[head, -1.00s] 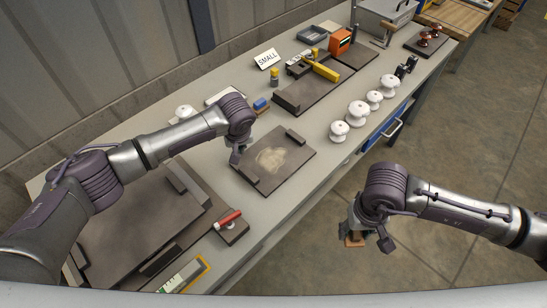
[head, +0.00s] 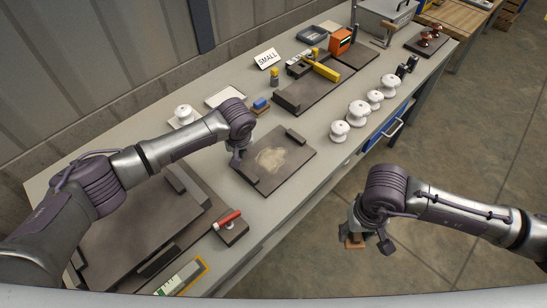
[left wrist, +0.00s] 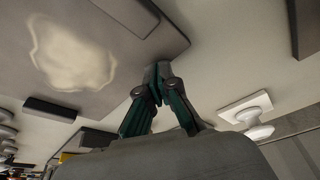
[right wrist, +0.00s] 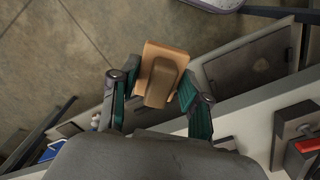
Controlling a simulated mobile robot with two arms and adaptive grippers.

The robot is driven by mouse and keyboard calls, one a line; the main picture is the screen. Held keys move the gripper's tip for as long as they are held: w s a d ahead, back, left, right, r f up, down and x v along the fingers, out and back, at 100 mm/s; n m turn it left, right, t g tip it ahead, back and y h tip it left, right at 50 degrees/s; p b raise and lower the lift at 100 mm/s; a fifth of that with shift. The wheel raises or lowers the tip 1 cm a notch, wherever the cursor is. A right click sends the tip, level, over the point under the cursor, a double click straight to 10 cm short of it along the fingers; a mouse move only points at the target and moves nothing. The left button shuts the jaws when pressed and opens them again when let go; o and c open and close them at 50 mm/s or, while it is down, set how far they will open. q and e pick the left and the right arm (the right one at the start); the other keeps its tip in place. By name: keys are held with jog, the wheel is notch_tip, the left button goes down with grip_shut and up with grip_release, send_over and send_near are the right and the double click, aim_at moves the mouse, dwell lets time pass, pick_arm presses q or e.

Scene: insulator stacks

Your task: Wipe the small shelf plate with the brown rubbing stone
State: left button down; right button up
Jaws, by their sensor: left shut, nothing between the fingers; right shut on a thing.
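The small shelf plate (head: 285,182), dark with two raised end bars, lies on the bench with a pale dusty patch on its middle. It also shows in the left wrist view (left wrist: 110,100), with the patch at upper left. My left gripper (head: 236,163) is shut and empty at the plate's left edge; its fingertips meet in the left wrist view (left wrist: 158,78). My right gripper (head: 368,238) is shut on the brown rubbing stone (right wrist: 163,78), out over the floor in front of the bench, apart from the plate. The stone shows partly below the gripper in the head view (head: 353,242).
A larger dark plate (head: 120,235) lies at the left, near a red-handled block (head: 230,232). White insulators (head: 357,113) stand along the front edge. A "SMALL" sign (head: 267,58) stands behind a plate holding a yellow tool (head: 321,68). A blue-topped block (head: 260,104) sits behind the small plate.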

pick_arm(q)
jog(key=shift+f, duration=0.3)
pick_arm(e)
jog(key=shift+f, duration=0.15)
